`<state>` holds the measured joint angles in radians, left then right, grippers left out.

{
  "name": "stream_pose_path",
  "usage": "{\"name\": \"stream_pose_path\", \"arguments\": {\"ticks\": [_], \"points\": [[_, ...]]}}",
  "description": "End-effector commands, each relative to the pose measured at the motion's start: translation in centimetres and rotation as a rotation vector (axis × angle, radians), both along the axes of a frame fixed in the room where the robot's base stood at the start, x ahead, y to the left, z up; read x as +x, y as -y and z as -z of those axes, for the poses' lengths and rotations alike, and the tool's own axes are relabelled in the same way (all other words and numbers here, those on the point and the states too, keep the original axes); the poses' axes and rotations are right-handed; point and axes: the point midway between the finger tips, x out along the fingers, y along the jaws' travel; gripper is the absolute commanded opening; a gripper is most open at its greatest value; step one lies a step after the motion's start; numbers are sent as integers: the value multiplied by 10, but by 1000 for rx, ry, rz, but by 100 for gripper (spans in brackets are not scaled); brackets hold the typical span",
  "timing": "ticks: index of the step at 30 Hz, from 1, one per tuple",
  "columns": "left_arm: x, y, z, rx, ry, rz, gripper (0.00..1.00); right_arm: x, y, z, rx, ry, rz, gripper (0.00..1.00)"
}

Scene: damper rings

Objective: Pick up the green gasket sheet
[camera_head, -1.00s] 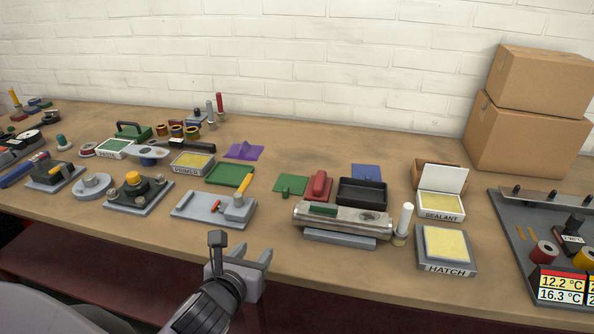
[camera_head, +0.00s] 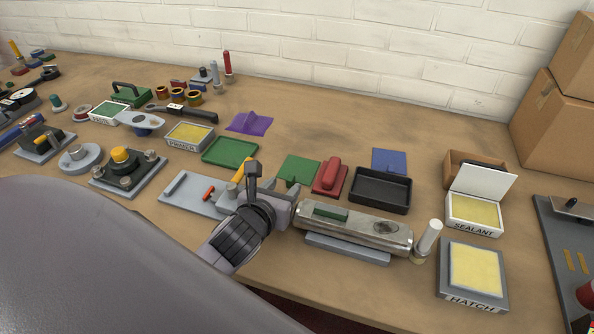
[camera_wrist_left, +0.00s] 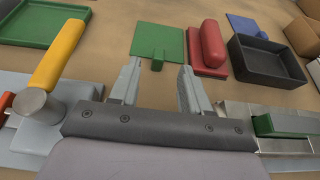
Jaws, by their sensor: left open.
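The green gasket sheet (camera_head: 298,169) lies flat on the bench, between a green tray and a red block. It is a thin square with a small raised tab at its near edge. In the left wrist view the sheet (camera_wrist_left: 158,40) lies just ahead of the fingertips, its tab lined up with the gap between them. My left gripper (camera_head: 273,184) is open and empty, on the near side of the sheet and apart from it. Its two fingers (camera_wrist_left: 157,76) show spread in the wrist view. My right gripper is not in view.
A grey fixture with a yellow handle (camera_wrist_left: 57,54) stands left of the gripper. The red block (camera_wrist_left: 210,46) and a black tray (camera_head: 380,189) are right of the sheet. A metal cylinder (camera_head: 356,228) lies to the near right. A green tray (camera_head: 230,150) is to the left.

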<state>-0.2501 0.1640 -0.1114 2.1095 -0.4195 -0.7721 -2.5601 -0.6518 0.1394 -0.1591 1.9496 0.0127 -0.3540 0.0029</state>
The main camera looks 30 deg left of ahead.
Motion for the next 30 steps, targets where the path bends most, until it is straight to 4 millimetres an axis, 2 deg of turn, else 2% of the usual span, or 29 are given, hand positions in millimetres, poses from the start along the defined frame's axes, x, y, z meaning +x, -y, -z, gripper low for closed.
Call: {"name": "stream_pose_path", "arguments": {"ticks": [3,9,18,19,21,23,30], "points": [[17,-5,5,-4,2,-4,47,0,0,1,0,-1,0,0],[36,-10,13,-2,1,-1,47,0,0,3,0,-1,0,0],[39,-11,14,0,0,1,47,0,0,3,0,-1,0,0],[39,-11,15,0,0,1,40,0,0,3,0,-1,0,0],[39,-11,15,0,0,0,18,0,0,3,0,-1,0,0],[39,-11,15,0,0,1,0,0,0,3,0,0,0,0],[39,-11,14,0,0,1,0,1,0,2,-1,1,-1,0]]}}
